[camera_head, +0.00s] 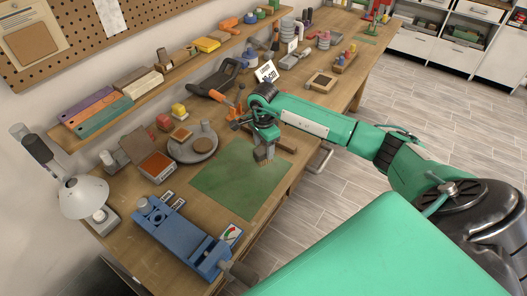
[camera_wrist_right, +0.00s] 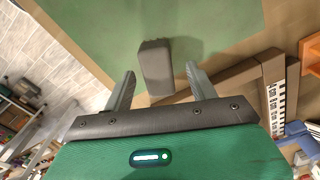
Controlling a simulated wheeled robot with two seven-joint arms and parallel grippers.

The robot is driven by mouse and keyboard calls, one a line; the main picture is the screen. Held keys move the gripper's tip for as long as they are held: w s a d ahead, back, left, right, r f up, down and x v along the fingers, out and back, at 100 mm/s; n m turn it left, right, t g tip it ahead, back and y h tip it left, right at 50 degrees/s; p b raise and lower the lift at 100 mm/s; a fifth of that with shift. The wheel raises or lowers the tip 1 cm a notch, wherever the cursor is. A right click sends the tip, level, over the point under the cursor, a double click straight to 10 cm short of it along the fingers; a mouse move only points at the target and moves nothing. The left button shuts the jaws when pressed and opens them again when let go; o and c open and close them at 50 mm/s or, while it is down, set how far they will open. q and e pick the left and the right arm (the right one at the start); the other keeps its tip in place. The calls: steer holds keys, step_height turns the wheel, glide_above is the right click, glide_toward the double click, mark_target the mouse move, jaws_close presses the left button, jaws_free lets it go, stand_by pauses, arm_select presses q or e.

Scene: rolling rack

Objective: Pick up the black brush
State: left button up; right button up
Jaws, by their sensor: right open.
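A dark grey block, which looks like the black brush, lies at the edge of the green mat. In the right wrist view the brush (camera_wrist_right: 155,67) is between and just beyond the two fingertips of my right gripper (camera_wrist_right: 160,82), with gaps on both sides. My right gripper is open and points down. In the head view my right gripper (camera_head: 266,150) is over the right edge of the green mat (camera_head: 225,180), and it partly hides what is below it. My left gripper is not in view.
A brown wooden piece (camera_head: 284,143) lies close beside the gripper and also shows in the wrist view (camera_wrist_right: 235,80). A blue vise (camera_head: 185,240) stands at the near end of the bench. A round grey tray (camera_head: 196,155) lies left of the mat. Most of the mat is clear.

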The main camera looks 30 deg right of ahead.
mark_target(264, 149)
step_height(264, 149, down, 2)
steer(key=shift+s+p, duration=0.15)
steer(key=shift+p, duration=0.35)
steer(key=shift+f, duration=0.6)
steer(key=c, duration=1.1)
steer(key=shift+r, duration=0.15)
steer(key=shift+c, duration=0.2)
step_height(264, 149, up, 20)
steer(key=b, duration=0.6)
steer(key=o, duration=0.3)
steer(key=shift+c, duration=0.7)
